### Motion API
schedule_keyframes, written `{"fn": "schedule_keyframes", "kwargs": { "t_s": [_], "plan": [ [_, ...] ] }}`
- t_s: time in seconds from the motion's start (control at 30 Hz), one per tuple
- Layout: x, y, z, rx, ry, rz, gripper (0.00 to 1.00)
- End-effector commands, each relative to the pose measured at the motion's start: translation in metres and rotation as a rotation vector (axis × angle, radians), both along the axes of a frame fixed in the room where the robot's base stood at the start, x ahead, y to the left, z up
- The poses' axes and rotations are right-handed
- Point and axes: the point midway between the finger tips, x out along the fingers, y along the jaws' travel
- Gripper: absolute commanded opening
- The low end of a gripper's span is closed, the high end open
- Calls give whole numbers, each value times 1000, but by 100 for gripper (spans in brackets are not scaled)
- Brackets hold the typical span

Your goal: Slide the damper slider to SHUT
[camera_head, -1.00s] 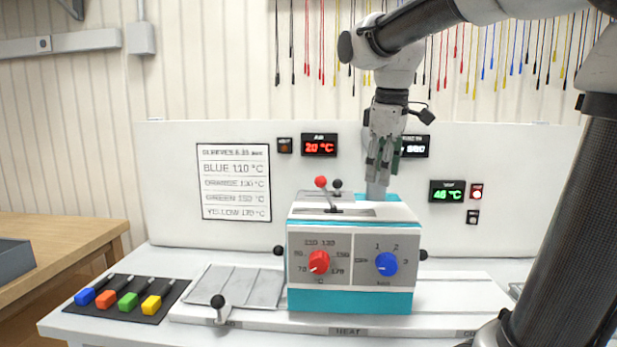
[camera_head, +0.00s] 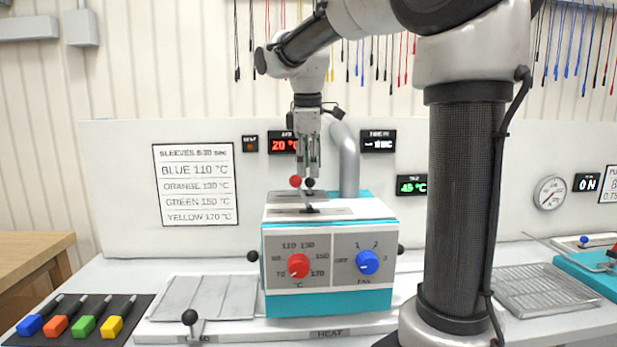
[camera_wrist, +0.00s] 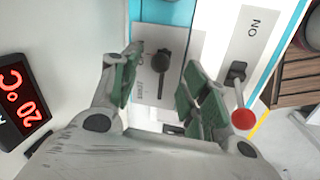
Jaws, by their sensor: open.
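The heat box (camera_head: 330,290) is a white and teal machine on the bench, with a red dial and a blue dial on its front. On its top, in the wrist view, a black knob (camera_wrist: 161,62) stands in a slot on a light plate, apparently the damper slider. Faint lettering beside the slot is hard to read. My gripper (camera_head: 309,172) points down over the box top. In the wrist view its open green-padded fingers (camera_wrist: 160,88) lie on either side of the knob in the picture; I cannot tell whether they touch it. Nothing is held.
A red-ball lever (camera_wrist: 243,118) stands close beside the right finger, by a plate lettered ON. A grey pipe (camera_head: 348,160) rises behind the box, just right of my gripper. Coloured-handled tools (camera_head: 88,326) lie on a dark mat at left. A wire rack (camera_head: 548,290) lies at right.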

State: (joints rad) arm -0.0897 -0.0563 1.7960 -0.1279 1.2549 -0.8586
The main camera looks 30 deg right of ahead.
Motion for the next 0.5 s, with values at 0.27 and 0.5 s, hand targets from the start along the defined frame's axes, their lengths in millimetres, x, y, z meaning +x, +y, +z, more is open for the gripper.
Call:
{"fn": "schedule_keyframes", "kwargs": {
  "t_s": [0.27,0.5],
  "plan": [
    [5,-4,-33,0,0,-1,46],
    [6,-4,-36,0,-1,-1,46]
  ]
}}
